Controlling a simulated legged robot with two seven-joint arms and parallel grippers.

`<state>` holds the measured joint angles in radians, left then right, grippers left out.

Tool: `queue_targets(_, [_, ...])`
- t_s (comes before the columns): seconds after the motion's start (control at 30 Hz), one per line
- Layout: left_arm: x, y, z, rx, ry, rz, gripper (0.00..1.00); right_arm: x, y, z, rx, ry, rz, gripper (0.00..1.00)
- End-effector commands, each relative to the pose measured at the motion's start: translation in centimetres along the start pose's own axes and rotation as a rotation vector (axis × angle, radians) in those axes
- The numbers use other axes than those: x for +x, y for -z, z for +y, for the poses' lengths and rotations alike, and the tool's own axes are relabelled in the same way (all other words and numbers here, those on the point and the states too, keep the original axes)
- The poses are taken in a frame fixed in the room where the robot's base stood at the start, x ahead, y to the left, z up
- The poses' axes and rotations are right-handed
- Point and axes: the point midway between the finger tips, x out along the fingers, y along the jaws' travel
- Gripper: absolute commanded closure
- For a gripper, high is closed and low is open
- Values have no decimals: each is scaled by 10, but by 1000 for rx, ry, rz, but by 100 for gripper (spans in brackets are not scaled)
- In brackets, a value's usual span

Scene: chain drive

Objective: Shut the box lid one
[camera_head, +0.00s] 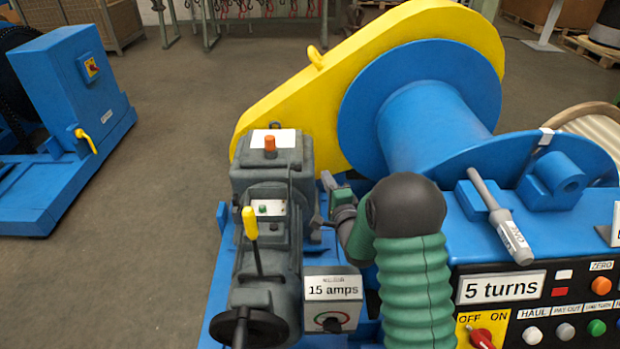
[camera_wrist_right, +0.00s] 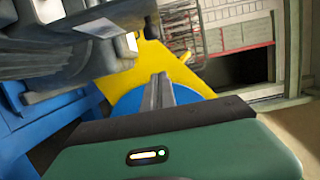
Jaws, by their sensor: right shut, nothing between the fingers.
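A grey box (camera_head: 272,181) with a white label and an orange knob on top stands at the left end of the winch. Part of a grey housing with a white label (camera_wrist_right: 98,28) fills the upper left of the wrist view. I cannot tell which part is box lid one, or whether it is open. My right gripper (camera_head: 328,186) is just right of the grey box, partly hidden by its own arm. In the wrist view its fingers (camera_wrist_right: 160,92) are together and empty. I cannot tell whether they touch anything. My left gripper is in neither view.
A yellow chain guard (camera_head: 290,105) and a blue drum (camera_head: 430,125) rise behind the gripper. A yellow-handled lever (camera_head: 250,222) and a 15 amps box (camera_head: 333,308) stand close by. A grey hand tool (camera_head: 500,218) lies at right. Open floor (camera_head: 165,200) lies left.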

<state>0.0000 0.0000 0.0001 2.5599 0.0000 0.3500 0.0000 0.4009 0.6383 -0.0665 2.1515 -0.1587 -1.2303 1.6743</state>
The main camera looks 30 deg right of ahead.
Motion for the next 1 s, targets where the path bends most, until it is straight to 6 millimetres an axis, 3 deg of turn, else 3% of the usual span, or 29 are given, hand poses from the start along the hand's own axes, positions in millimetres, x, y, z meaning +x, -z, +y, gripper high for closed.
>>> queue_targets(0.17, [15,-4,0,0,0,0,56,35,-7,3,-1,3,-3,100])
queue_targets(0.4, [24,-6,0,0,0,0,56,40,-36,1,-1,1,-1,100])
queue_targets(1.0, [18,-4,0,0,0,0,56,42,-44,-4,-31,-6,-1,100])
